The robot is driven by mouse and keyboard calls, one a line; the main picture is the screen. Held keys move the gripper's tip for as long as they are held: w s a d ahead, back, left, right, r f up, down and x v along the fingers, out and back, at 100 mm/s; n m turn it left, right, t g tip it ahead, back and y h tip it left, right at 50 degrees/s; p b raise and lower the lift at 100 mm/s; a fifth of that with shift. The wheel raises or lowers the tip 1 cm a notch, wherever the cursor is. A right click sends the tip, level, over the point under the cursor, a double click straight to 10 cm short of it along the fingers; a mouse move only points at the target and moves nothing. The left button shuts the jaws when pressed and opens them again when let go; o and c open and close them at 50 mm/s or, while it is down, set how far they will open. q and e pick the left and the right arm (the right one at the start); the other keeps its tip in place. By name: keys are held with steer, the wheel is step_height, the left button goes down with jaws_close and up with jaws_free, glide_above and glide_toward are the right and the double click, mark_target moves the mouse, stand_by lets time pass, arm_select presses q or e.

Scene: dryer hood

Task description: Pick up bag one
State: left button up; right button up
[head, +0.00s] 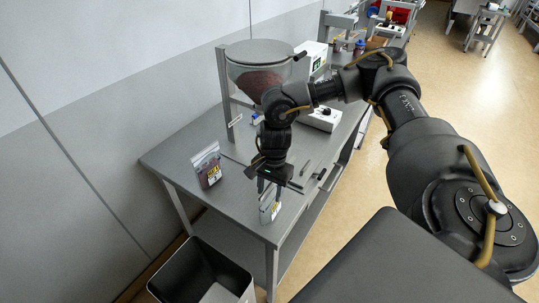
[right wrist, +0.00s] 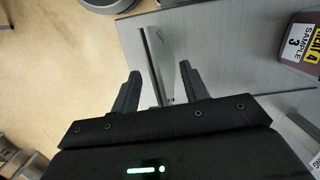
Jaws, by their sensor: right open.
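A second bag (head: 207,168) with dark contents stands further left on the table. My left gripper is out of view.
A hopper (head: 262,66) with dark red contents stands behind the gripper on a frame. A white device (head: 322,118) and thin dark tools (head: 303,170) lie to the right. An open grey bin (head: 195,270) stands on the floor before the table.

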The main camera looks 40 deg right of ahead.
steer(key=shift+f+b, duration=0.25)
steer(key=shift+b, duration=0.1)
stand_by(0.3)
steer(key=shift+c, duration=0.2)
jaws_close()
